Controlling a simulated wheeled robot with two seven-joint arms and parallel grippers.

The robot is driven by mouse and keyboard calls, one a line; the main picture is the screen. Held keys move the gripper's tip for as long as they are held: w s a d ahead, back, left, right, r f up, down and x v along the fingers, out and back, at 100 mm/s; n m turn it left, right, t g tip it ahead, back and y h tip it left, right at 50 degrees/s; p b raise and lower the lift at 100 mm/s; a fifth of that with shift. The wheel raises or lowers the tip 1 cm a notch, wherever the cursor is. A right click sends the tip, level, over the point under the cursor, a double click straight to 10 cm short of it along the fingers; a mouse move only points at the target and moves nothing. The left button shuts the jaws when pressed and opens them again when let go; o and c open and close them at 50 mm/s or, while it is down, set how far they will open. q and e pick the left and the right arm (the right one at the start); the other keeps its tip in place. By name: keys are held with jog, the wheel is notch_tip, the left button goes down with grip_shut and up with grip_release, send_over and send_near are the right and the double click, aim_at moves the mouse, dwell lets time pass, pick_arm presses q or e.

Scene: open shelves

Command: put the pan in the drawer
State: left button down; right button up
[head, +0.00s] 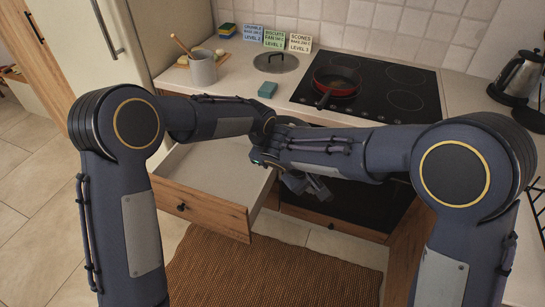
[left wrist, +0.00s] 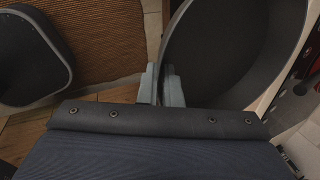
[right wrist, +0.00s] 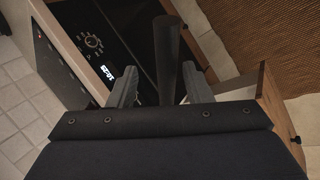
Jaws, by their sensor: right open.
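A red pan (head: 337,82) with a dark handle sits on the black cooktop. A wooden-fronted drawer (head: 205,207) stands open below the counter and looks empty inside. My right gripper (head: 308,187) is open in front of the oven; in the right wrist view a dark cylinder (right wrist: 167,60), like a handle, shows between its fingers. My left gripper (left wrist: 160,78) is mostly hidden in the head view. Its fingers are close together at the edge of a large dark round thing (left wrist: 240,45); I cannot tell what this is or whether it is gripped.
A lid (head: 276,63), a teal sponge (head: 267,90) and a mug with a wooden spoon (head: 203,68) stand on the counter left of the cooktop. A kettle (head: 515,75) is at the right. A brown mat (head: 260,275) covers the floor in front. My forearms cross close together.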

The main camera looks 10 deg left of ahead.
jog(key=v, duration=1)
jog(key=s+d+r+m+g+y, duration=0.15)
jog(key=s+d, duration=0.25)
jog(key=d, duration=0.4)
jog(key=s+d+m+g+y, duration=0.1)
jog(key=s+d+m+y, duration=0.2)
jog(key=d, duration=0.4)
jog(key=s+d+f+m+t+y, duration=0.1)
jog(key=s+d+m+t+y, duration=0.1)
jog(key=s, duration=0.5)
jog(key=s+d+f+m+t+y, duration=0.2)
jog(key=s+d+m, duration=0.1)
jog(key=s, duration=0.4)
jog(key=shift+s, duration=0.15)
